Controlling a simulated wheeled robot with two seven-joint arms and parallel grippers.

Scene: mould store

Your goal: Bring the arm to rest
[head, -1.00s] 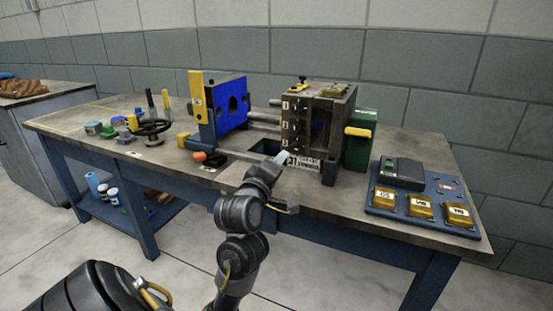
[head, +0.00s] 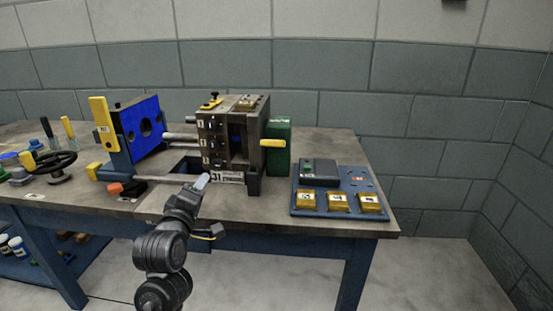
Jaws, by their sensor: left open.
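My left arm reaches up from the bottom in the head view. Its gripper (head: 203,181) is over the front part of the workbench (head: 225,205), close in front of the mould block's lower left corner. The jaws are small in the picture and I see nothing held between them. The grey-brown mould block (head: 213,150) stands upright on the bench with numbered labels on its front. I cannot tell whether the gripper touches it. My right gripper is not in view.
A blue plate (head: 140,125) with a yellow lever stands left of the block, joined by rods. A black handwheel (head: 52,165) is further left. At right, a blue board (head: 330,210) holds a dark box (head: 319,172) and yellow blocks. Bare floor shows beyond the bench's right end.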

